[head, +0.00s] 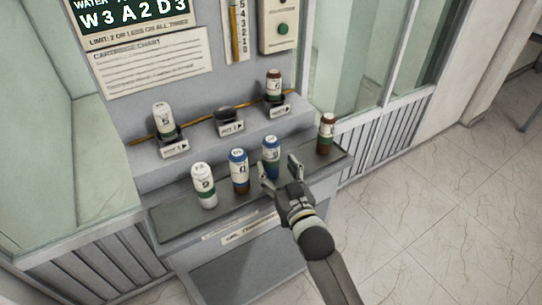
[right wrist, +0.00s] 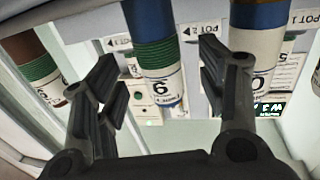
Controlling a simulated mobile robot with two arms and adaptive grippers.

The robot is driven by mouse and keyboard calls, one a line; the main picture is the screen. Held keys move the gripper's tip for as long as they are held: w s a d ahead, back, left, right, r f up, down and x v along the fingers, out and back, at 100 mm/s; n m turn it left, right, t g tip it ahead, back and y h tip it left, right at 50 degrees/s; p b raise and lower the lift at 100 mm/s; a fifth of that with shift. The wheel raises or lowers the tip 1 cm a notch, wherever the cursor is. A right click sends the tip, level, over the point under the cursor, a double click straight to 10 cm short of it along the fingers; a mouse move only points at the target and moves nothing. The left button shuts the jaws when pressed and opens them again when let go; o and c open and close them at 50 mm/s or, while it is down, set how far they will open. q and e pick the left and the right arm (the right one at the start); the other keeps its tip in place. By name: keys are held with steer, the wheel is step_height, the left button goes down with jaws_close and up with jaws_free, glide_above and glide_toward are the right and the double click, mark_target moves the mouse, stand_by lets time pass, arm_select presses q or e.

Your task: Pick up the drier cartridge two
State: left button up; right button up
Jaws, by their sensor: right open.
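I cannot tell by number which is two. My right gripper (head: 279,168) is open and empty, just in front of the right-hand blue-topped cartridge. In the right wrist view a blue cartridge with a green ribbed band (right wrist: 155,60) shows between the open fingers (right wrist: 158,75); contact is not clear. My left gripper is out of view.
The upper ledge holds a white cartridge (head: 163,120) at left, an empty dark pot (head: 229,118) in the middle and a brown-topped cartridge (head: 274,84) at right. A cartridge chart (head: 152,62) hangs above. The tiled floor (head: 440,190) at right is clear.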

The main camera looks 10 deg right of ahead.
mark_target(274, 162)
steer(key=shift+w+r+p, duration=0.2)
steer(key=shift+w+p, duration=0.1)
steer(key=shift+w, duration=0.25)
steer(key=w, duration=0.2)
steer(key=w+p, duration=0.1)
steer(key=w, duration=0.1)
steer(key=shift+w+a+f, duration=0.1)
steer(key=shift+a+f, duration=0.05)
steer(key=shift+a, duration=0.2)
steer(key=c, duration=1.1)
steer(key=shift+c, duration=0.8)
